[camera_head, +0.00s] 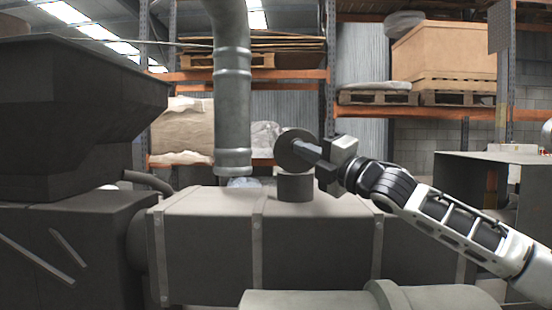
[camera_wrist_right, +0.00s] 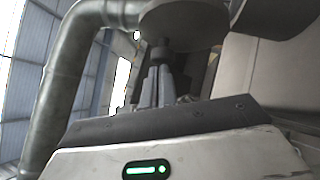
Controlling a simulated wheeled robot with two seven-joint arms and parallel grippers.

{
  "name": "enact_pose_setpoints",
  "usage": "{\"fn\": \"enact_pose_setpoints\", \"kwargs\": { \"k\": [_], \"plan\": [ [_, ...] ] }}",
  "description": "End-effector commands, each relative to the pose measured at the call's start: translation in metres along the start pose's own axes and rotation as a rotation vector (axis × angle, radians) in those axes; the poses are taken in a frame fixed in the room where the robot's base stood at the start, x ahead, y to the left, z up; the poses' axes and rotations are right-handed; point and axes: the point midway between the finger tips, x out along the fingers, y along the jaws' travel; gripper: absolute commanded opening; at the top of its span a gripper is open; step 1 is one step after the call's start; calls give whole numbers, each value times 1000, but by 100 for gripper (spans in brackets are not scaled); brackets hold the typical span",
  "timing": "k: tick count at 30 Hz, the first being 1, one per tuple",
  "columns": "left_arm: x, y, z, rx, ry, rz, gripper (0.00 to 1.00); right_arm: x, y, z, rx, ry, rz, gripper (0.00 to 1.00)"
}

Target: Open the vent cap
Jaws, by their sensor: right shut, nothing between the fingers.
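The vent cap (camera_head: 287,148) is a dark grey round disc. It stands tilted up on edge above a short round vent neck (camera_head: 295,188) on top of the long grey tank. My right gripper (camera_head: 303,149) comes in from the right with its fingers shut and empty, their tips at the face of the cap. In the right wrist view the cap (camera_wrist_right: 190,24) is at the top, with a small dark stub (camera_wrist_right: 159,54) just ahead of the closed fingers (camera_wrist_right: 156,78). I cannot tell whether the tips touch it. My left gripper is not in view.
A vertical grey pipe (camera_head: 232,100) stands left of the vent neck. The grey tank (camera_head: 205,235) spans the middle, with a dark hopper (camera_head: 70,120) to the left. Shelves with pallets and a carton (camera_head: 445,50) are behind.

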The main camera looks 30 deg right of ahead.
Motion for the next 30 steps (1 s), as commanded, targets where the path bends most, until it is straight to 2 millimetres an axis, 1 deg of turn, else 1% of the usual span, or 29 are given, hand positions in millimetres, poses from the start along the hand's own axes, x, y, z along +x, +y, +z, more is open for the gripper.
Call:
{"fn": "enact_pose_setpoints", "kwargs": {
  "k": [1,4,14,17,23,30],
  "plan": [
    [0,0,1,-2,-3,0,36,-4,1,6,-7,-9,-4,0],
    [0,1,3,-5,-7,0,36,-8,2,9,-7,-15,-6,0],
    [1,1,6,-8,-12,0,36,-6,1,7,-5,-12,-4,0],
    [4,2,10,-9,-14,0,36,-8,0,1,-5,-8,-3,0],
    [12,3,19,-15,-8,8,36,-17,1,-29,-2,7,4,0],
    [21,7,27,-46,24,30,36,-63,5,-28,-9,2,-2,0]
  ]
}}
